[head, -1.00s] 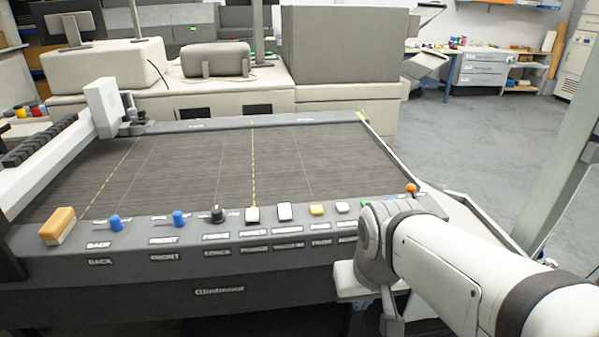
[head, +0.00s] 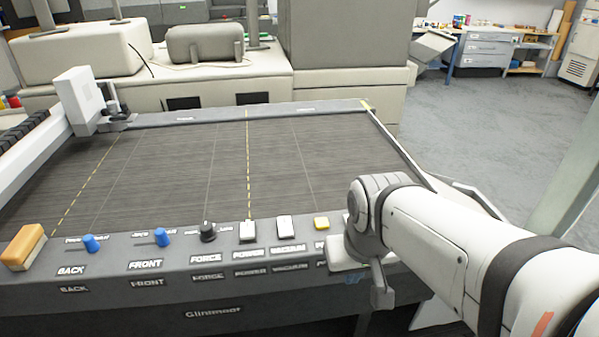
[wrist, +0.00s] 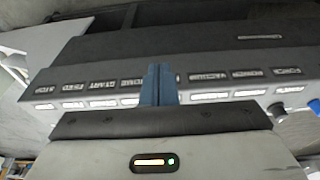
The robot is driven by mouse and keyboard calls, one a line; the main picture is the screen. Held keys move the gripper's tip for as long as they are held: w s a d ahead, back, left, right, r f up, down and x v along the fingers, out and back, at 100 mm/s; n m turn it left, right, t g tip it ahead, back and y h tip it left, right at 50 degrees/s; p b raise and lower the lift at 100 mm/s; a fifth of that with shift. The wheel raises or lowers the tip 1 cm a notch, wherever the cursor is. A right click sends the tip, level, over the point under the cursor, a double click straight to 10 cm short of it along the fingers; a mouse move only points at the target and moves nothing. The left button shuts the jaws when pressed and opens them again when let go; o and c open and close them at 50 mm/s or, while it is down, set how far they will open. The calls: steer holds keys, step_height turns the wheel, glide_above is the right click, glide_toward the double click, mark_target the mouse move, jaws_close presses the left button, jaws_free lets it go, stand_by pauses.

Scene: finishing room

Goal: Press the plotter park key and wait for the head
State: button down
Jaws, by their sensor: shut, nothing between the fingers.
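The plotter's flat dark bed (head: 180,170) has a control strip along its front edge. The white plotter head carriage (head: 78,98) is at the far left of the bed. In the wrist view, my gripper (wrist: 158,84) is shut and empty, its blue-grey fingers in front of the label strip (wrist: 200,77), covering one label left of vacuum. I cannot tell whether the fingers touch anything.
A black force knob (head: 208,232) and two blue knobs (head: 161,237) stand left of the keys. An orange-tan block (head: 24,247) is at the left corner. Large beige machines (head: 205,85) stand behind the plotter. Open grey floor (head: 480,130) lies to the right.

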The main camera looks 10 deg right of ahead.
step_height(320, 180, up, 5)
steer(key=n+t+h+p, duration=0.3)
steer(key=n+h+p, duration=0.4)
steer(key=n+p, duration=0.75)
glide_above(318, 224)
steer(key=b, duration=0.2)
steer(key=n, duration=0.2)
steer(key=shift+f, duration=0.15)
step_height(318, 224, down, 8)
steer(key=b, duration=0.6)
steer(key=shift+f+b, duration=0.3)
steer(key=shift+b, duration=0.35)
steer(key=shift+f, duration=0.1)
